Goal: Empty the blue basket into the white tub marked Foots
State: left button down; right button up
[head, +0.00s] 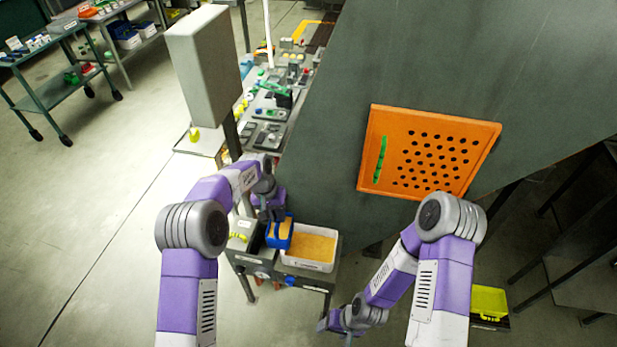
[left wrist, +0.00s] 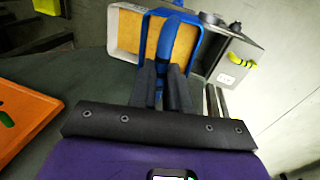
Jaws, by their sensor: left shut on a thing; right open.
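The blue basket (head: 271,241) is in my left gripper (head: 272,212), at the left end of the white tub (head: 318,266). In the left wrist view my left gripper (left wrist: 172,82) is shut on the basket's blue handle, and tan stuff shows inside the basket (left wrist: 184,14). The white tub (left wrist: 119,49) is partly hidden behind the basket there and holds a tan-orange layer. The basket overlaps the tub in both views; I cannot tell its height above it or its tilt. The tub's marking is too small to read. My right gripper (head: 343,326) is open, low and right of the tub.
The tub stands on a grey stand (head: 248,262) with a blue knob. A big grey machine panel with an orange perforated plate (head: 432,150) rises to the right. A cluttered bench (head: 270,110) lies behind. A yellow bin (head: 489,302) is at lower right.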

pick_arm(q)
jog(key=w+d+r+m+p, duration=0.1)
jog(key=w+d+r+p, duration=0.2)
jog(key=d+r+p, duration=0.3)
jog(key=d+p, duration=0.1)
jog(key=d, duration=0.3)
jog(key=shift+w, duration=0.2)
jog(key=shift+s+t+p, duration=0.15)
jog(key=shift+t+p, duration=0.15)
jog(key=shift+p, duration=0.15)
jog(key=s+a+f+m+t+h+b, duration=0.1)
jog(key=s+f+t+h+b, duration=0.3)
jog(key=b, duration=1.1)
jog(key=s+a+f+m+t+h+b, duration=0.1)
jog(key=s+f+t+h+b, duration=0.3)
jog(key=f+t+b, duration=0.6)
jog(key=shift+s+a+f+m+t+b, duration=0.2)
jog(key=shift+a+f+m+t+b, duration=0.15)
jog(key=shift+t+b, duration=2.3)
